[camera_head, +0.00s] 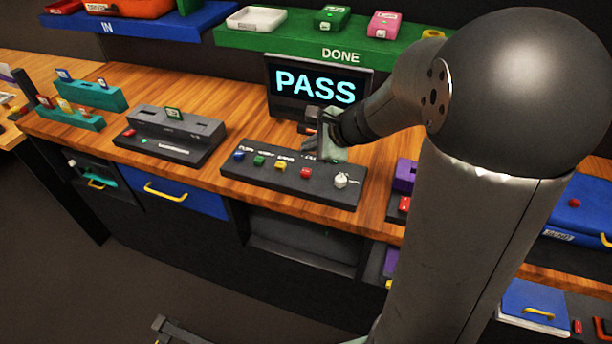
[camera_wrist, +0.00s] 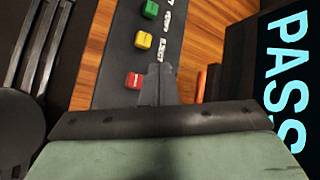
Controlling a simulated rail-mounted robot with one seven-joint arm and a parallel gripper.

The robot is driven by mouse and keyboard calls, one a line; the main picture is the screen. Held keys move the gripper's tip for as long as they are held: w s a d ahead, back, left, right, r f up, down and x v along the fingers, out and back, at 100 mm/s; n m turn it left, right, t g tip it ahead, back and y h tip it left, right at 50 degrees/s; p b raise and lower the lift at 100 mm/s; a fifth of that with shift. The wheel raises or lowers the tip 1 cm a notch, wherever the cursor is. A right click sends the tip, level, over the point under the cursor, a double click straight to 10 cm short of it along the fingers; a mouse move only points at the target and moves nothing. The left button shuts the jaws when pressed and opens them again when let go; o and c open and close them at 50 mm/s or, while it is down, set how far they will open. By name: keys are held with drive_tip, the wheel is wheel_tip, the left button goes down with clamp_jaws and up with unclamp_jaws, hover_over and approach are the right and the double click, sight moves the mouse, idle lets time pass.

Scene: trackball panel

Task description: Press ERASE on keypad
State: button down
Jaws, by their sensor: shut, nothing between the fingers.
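The keypad (camera_head: 268,188) is a long dark panel on the wooden bench. It carries a row of blue (camera_head: 239,155), green (camera_head: 259,160), yellow (camera_head: 280,166) and red (camera_head: 306,172) buttons, with a white knob (camera_head: 341,180) at its right end. White labels sit behind the buttons; the one by the red button is partly covered by my gripper and I cannot read it. My gripper (camera_head: 322,150) is shut and empty, over the back edge of the keypad near the red button. In the wrist view the fingertips (camera_wrist: 158,72) appear just beside the red button (camera_wrist: 134,80); contact cannot be told.
A screen (camera_head: 316,88) reading PASS stands close behind my gripper. A grey device (camera_head: 168,138) with a small card sits left of the keypad, and a purple item (camera_head: 404,175) lies to the right. A green DONE shelf (camera_head: 300,40) hangs above. Bare wood lies between the devices.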

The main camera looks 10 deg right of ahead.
sight(310, 173)
wheel_tip(310, 173, down, 5)
drive_tip(key=b, duration=0.3)
drive_tip(key=shift+b, duration=0.3)
idle(1.6)
drive_tip(key=shift+f+b, duration=0.35)
drive_tip(key=shift+b, duration=0.15)
drive_tip(key=shift+f+b, duration=0.5)
drive_tip(key=shift+b, duration=0.05)
idle(0.5)
drive_tip(key=shift+r, duration=0.1)
idle(0.3)
drive_tip(key=shift+r+p, duration=0.75)
drive_tip(key=shift+r, duration=0.1)
wheel_tip(310, 173, up, 5)
drive_tip(key=p, duration=0.4)
